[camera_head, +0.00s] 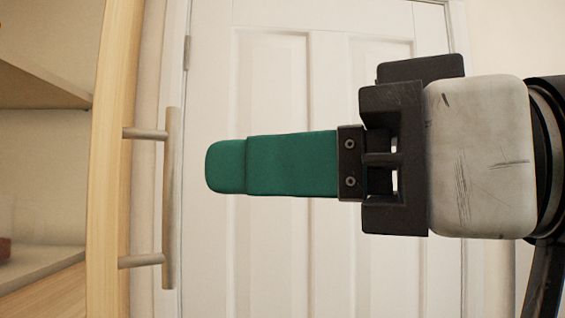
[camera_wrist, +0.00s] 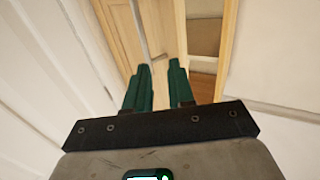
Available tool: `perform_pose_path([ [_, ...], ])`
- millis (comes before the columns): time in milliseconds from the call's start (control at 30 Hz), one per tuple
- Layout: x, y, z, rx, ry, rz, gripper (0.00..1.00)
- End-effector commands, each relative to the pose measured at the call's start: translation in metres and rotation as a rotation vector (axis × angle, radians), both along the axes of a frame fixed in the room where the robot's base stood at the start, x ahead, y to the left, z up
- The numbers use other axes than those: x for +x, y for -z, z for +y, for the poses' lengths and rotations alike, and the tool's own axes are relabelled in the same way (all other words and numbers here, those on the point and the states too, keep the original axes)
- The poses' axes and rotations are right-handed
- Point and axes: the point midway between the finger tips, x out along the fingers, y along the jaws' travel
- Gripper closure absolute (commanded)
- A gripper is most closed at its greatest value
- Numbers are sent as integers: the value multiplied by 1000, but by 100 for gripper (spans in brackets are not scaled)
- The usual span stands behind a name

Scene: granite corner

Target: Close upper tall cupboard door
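The cupboard door (camera_head: 108,190) stands open, seen nearly edge-on as a pale wood strip at the left of the head view. Its grey vertical bar handle (camera_head: 171,200) is on the side facing my gripper. In the wrist view, the handle (camera_wrist: 140,28) shows beyond the fingers, at the top. My gripper (camera_head: 212,166) has green fingers pointing left at the handle, with a gap between the tips and the bar in the head view; depth is hard to judge. In the wrist view the two fingers (camera_wrist: 160,70) are apart with nothing between them.
The open cupboard inside, with a shelf (camera_head: 35,88), is at the far left of the head view. A small reddish thing (camera_head: 4,249) lies low at the left edge. A white panelled room door (camera_head: 300,255) stands behind my gripper.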

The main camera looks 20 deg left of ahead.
Motion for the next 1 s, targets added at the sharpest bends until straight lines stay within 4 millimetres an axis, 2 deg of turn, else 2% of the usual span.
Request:
perform_pose_path([
  [333,0,0,-1,1,0,0,77],
  [433,0,0,-7,2,2,0,77],
  [567,-2,1,-25,2,5,-2,77],
  [800,-7,2,-71,2,5,0,77],
  [1000,-11,1,-98,0,3,0,77],
])
